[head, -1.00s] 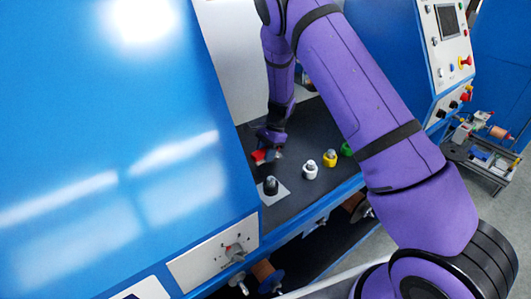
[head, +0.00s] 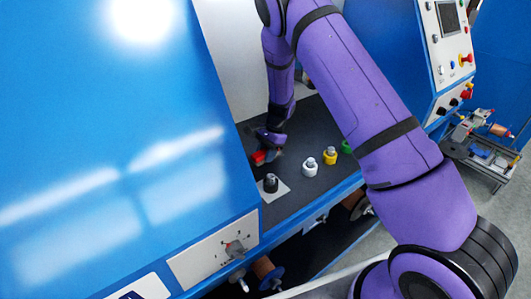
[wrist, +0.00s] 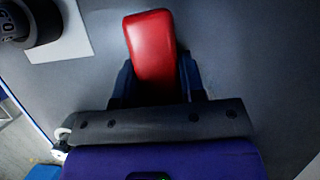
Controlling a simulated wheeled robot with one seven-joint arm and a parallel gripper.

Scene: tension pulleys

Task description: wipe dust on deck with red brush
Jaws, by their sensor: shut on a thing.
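The red brush (head: 259,157) is at the back left of the dark grey deck (head: 296,190) in the head view. In the wrist view its red block-shaped body (wrist: 150,45) sits between the two dark fingers of my gripper (wrist: 156,82). My gripper (head: 270,148) is shut on the brush, low over the deck. I cannot tell whether the brush touches the surface, and its bristles are hidden. No clear dust patch shows on the visible deck.
A black pulley (head: 270,184) stands on a light square plate near the brush. A white pulley (head: 309,166) and a yellow pulley (head: 331,157) stand to the right. The blue cabinet (head: 120,170) bounds the deck on the left.

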